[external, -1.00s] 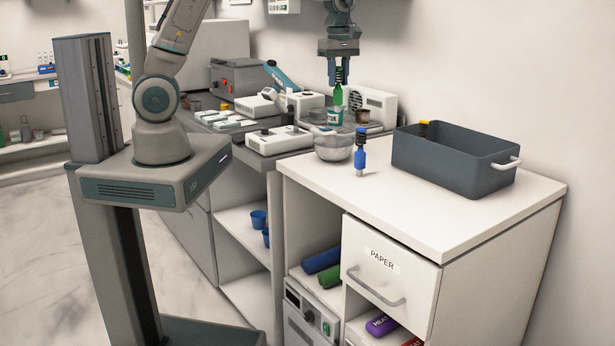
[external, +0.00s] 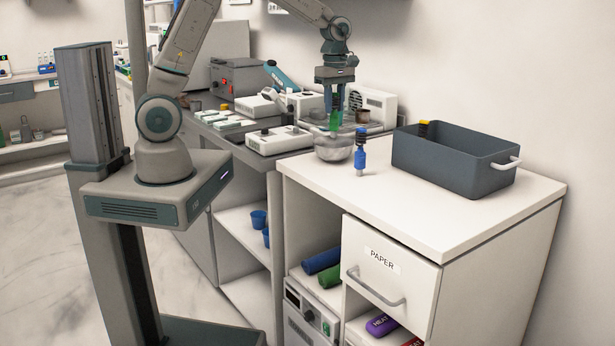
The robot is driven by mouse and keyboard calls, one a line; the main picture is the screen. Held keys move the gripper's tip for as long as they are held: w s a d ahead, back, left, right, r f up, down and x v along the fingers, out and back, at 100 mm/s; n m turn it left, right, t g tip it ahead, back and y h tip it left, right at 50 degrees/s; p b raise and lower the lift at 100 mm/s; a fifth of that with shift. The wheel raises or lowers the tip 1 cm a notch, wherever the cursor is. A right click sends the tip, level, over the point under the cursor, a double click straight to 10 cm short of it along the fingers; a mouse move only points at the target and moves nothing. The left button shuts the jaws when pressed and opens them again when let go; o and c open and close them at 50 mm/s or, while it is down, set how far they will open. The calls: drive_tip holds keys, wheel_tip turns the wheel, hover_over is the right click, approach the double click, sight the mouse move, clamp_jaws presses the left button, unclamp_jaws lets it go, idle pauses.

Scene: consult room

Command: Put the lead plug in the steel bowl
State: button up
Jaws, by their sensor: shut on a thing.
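My gripper (external: 335,105) is shut on a green plug (external: 334,121) with a dark top, which I take as the lead plug; no label on it can be read. The plug hangs upright just above the steel bowl (external: 325,153). Its lower end is close to the bowl's rim, and I cannot tell whether it is below it. The bowl is round and shiny and stands at the back left of the white counter (external: 400,215). Its inside is mostly hidden.
A blue plug (external: 360,157) with a dark top stands just right of the bowl. Bench devices (external: 278,140) stand to the left. The counter's front is clear.

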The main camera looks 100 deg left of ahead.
sight(334, 114)
wheel_tip(334, 114, down, 6)
drive_tip(key=b, duration=0.3)
drive_tip(key=shift+r+b, duration=0.1)
drive_tip(key=shift+b, duration=0.2)
drive_tip(key=o, duration=1)
drive_tip(key=shift+o, duration=0.2)
